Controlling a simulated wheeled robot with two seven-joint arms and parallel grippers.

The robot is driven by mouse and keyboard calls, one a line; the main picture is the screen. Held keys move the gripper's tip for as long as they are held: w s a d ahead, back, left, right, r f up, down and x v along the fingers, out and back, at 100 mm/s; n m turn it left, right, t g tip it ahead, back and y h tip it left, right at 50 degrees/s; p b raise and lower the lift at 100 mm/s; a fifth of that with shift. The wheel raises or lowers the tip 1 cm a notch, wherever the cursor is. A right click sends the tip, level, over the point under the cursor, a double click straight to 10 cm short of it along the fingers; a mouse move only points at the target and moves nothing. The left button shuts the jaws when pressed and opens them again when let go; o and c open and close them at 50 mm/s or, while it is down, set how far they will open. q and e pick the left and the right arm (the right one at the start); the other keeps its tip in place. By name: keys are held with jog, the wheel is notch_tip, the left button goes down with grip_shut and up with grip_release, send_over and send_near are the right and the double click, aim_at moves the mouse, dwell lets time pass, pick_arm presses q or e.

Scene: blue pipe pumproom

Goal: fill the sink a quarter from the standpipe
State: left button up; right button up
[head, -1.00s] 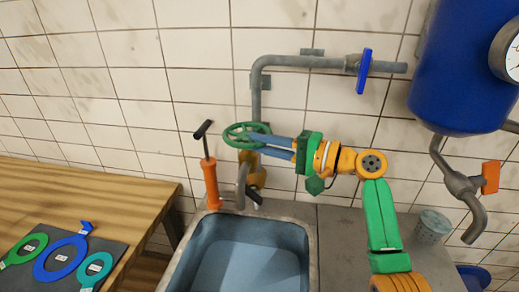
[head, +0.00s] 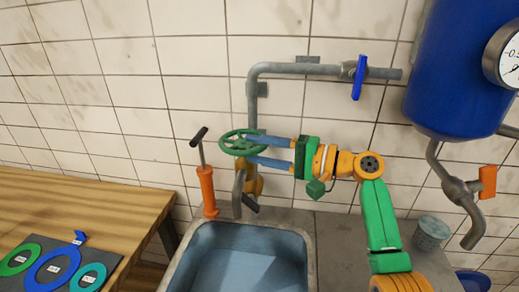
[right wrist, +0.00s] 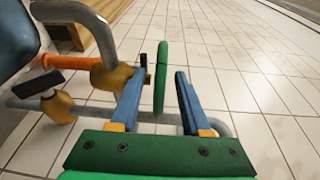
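The standpipe (head: 252,105) is a grey pipe on the tiled wall with a green handwheel (head: 240,143). Its short grey spout (head: 238,190) bends down at the back of the sink (head: 310,250). The basin is blue-grey inside; I cannot tell whether water lies in it. My right gripper (head: 253,149) is at the handwheel, its blue fingers apart, one above and one below the rim's near side. In the right wrist view the handwheel (right wrist: 161,78) shows edge-on between the open fingers, with gaps on both sides. My left gripper is not in view.
An orange hand pump (head: 207,190) stands left of the spout. A blue valve handle (head: 359,77) is on the upper pipe. A blue tank (head: 455,90) with a gauge hangs at right, above a perforated cup (head: 431,232). A wooden table (head: 100,200) with coloured rings is at left.

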jog(key=b+v, duration=0.3)
jog(key=v, duration=0.4)
dwell(0.9)
